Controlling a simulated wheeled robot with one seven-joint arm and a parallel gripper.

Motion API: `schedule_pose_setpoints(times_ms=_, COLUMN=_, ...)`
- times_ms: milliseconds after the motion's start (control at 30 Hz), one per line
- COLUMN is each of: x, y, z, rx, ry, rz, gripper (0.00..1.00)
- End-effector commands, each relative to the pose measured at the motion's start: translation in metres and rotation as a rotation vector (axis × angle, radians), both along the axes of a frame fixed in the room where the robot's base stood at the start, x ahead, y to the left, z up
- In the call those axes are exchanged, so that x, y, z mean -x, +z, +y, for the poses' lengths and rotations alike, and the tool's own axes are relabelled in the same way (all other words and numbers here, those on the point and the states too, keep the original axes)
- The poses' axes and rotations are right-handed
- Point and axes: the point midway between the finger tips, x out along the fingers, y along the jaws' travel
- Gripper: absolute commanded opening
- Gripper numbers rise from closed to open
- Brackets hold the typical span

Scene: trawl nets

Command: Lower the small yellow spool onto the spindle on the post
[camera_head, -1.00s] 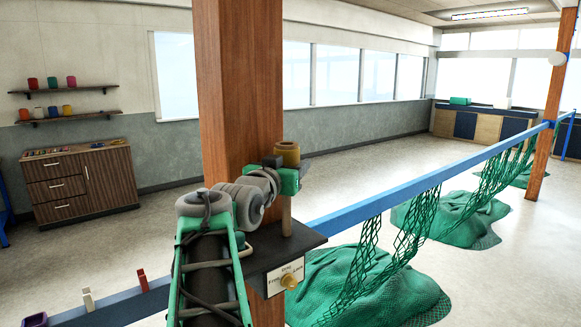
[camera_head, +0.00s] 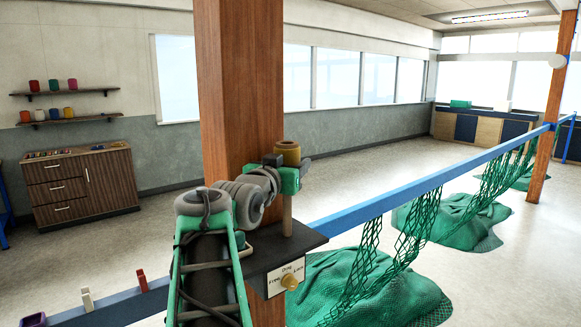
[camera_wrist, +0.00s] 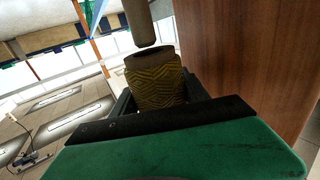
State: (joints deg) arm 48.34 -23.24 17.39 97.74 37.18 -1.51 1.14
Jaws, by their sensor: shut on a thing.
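The small yellow spool (camera_head: 288,153) is upright between the dark fingers of my gripper (camera_head: 288,163), which is shut on it. The wrist view shows the spool's zigzag-wound side (camera_wrist: 156,84) and its open lower end. The wooden spindle (camera_head: 287,216) stands on a dark shelf at the post (camera_head: 240,90), directly below the spool. In the wrist view, which is upside down, the spindle's tip (camera_wrist: 146,38) is close to the spool's lower rim, slightly left of its middle. It seems to be outside the bore. Contact cannot be told.
The wooden post is close beside the spool and gripper. A blue rail (camera_head: 400,190) with green nets (camera_head: 350,285) runs off to the right. The air above the spool is clear.

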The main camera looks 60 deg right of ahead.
Motion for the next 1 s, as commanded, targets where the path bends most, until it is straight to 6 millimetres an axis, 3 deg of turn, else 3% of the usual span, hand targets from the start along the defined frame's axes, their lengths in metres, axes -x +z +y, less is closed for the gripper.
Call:
schedule_pose_setpoints(times_ms=400, x=0.000, y=0.000, z=0.000, rx=0.001, ry=0.000, rz=-0.001, gripper=0.08)
schedule_pose_setpoints(times_ms=1000, x=0.000, y=-0.021, z=0.000, rx=0.001, ry=0.000, rz=-0.001, gripper=0.08)
